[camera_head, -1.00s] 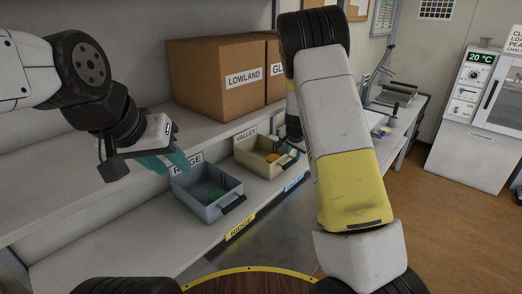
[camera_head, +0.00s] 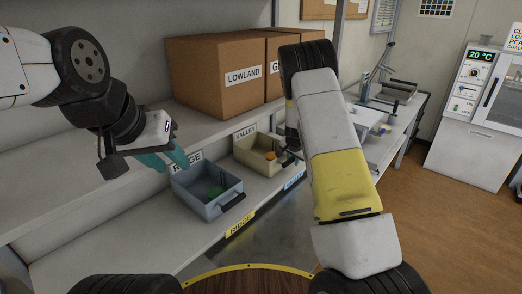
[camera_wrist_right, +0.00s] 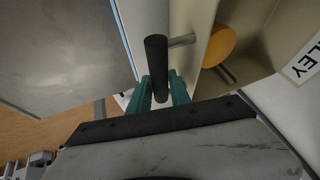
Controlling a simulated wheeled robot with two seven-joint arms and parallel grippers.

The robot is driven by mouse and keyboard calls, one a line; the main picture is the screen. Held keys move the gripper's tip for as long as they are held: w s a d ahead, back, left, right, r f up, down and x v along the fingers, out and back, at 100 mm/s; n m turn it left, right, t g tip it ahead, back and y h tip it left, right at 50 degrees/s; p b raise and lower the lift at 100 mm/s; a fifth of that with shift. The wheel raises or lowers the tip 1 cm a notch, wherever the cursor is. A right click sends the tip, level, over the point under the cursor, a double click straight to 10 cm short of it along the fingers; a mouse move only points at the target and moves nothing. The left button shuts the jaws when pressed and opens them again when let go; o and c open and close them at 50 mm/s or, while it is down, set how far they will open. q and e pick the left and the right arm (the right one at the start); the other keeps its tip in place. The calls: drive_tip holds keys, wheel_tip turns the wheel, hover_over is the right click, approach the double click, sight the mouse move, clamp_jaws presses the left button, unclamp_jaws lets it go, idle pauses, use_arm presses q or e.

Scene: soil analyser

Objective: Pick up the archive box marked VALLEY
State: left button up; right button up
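The VALLEY archive box (camera_head: 252,164) is a beige open bin on the lower shelf, with an orange round item (camera_head: 270,156) inside. Its VALLEY label stands at the back, and part of it shows in the right wrist view (camera_wrist_right: 303,63). My right gripper (camera_wrist_right: 160,88) has its teal fingers on either side of the box's black bar handle (camera_wrist_right: 156,65). The fingers look close to the bar, but I cannot tell whether they press on it. In the head view my right arm partly hides that gripper. My left gripper (camera_head: 166,160) is open and empty above the RIDGE bin.
A grey-blue RIDGE bin (camera_head: 207,207) with a green item stands left of the VALLEY box. Cardboard boxes, one marked LOWLAND (camera_head: 215,85), sit on the upper shelf (camera_head: 145,115). A bench (camera_head: 383,150) stands to the right, and a white cabinet (camera_head: 465,150) beyond.

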clamp_jaws()
